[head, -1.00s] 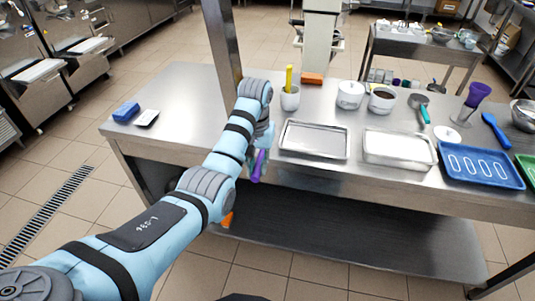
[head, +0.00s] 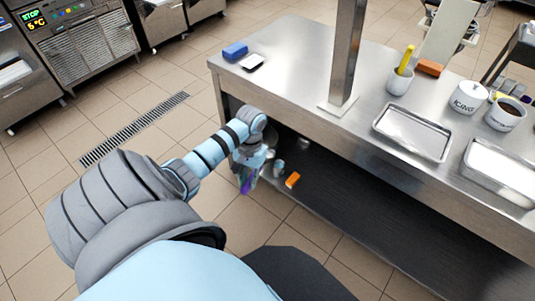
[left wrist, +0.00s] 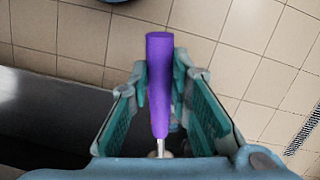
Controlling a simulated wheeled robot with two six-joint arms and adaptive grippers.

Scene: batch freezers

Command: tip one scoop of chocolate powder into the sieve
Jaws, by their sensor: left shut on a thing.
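My left gripper (head: 248,168) is low beside the table's left end, near the lower shelf, shut on a purple handle (left wrist: 159,85). In the left wrist view the handle stands between the two teal fingers, with a thin metal shank at its lower end. The tool's head is hidden, so I cannot tell what kind of tool it is. A white pot with dark brown contents (head: 506,115), seemingly the chocolate powder, stands at the right on the table. No sieve is identifiable now. My right gripper is out of view.
The steel table (head: 300,85) carries a post (head: 345,60), a white lettered pot (head: 468,97), a cup with a yellow handle (head: 398,83) and two metal trays, one here (head: 412,133). A blue block (head: 235,50) lies at its left end. An orange item (head: 292,180) is on the lower shelf.

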